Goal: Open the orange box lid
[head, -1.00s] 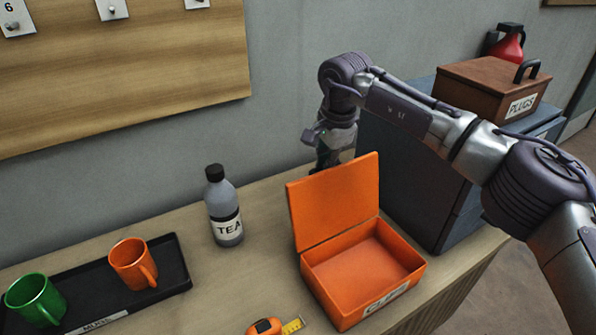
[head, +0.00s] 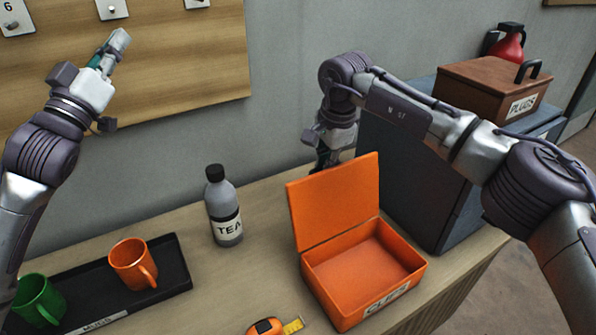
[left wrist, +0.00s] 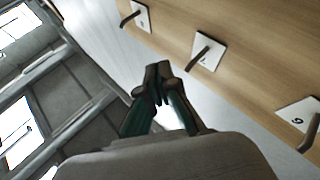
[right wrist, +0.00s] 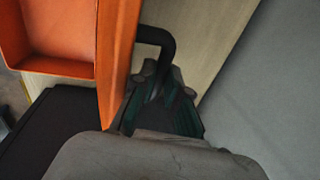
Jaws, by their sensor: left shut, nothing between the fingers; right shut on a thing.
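The orange box (head: 372,268), labelled CLIPS, stands on the table with its lid (head: 335,200) raised upright at the back. The inside looks empty. My right gripper (right wrist: 165,75) is behind the lid, shut on its dark handle (right wrist: 158,38), as the right wrist view shows; the lid (right wrist: 117,55) is beside it there. In the head view the right fingertips are mostly hidden behind the lid. My left gripper (head: 119,42) is raised at the left in front of the wooden board, away from the box. In the left wrist view its fingertips (left wrist: 158,80) meet, with nothing between them.
A tea bottle (head: 225,207) stands left of the box. A black tray (head: 172,270) holds an orange mug (head: 133,264) and a green mug (head: 38,300). A tape measure (head: 268,326) lies in front. A dark cabinet (head: 425,190) on the right bears a brown PLUGS box (head: 490,88).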

